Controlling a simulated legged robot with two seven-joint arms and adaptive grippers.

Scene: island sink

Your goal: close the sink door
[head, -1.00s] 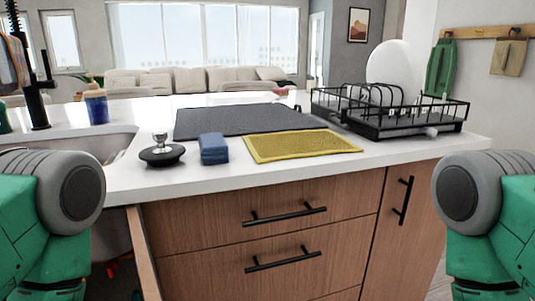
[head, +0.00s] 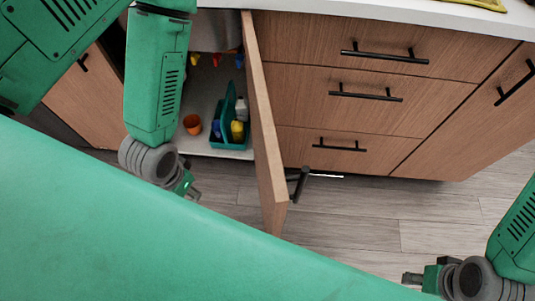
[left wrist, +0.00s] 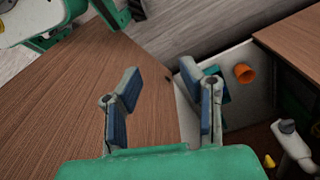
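The sink door (head: 268,130) stands open, seen nearly edge-on in the head view, with its black handle (head: 299,184) on the right side. My left gripper (head: 190,188) is low in front of the open cabinet, left of this door and apart from it. In the left wrist view my left gripper (left wrist: 162,88) has its two fingers spread with nothing between them. A wood panel (left wrist: 70,110) fills the left of that view. My right gripper (head: 412,278) is over the floor at lower right, right of the door; its fingers are too small to judge.
In the cabinet are an orange pot (head: 192,124) and a teal caddy (head: 231,115) with bottles. Another wood door (head: 88,105) is at the left. Closed drawers (head: 370,70) stand right of the sink door. Bare floor (head: 360,220) lies before the drawers.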

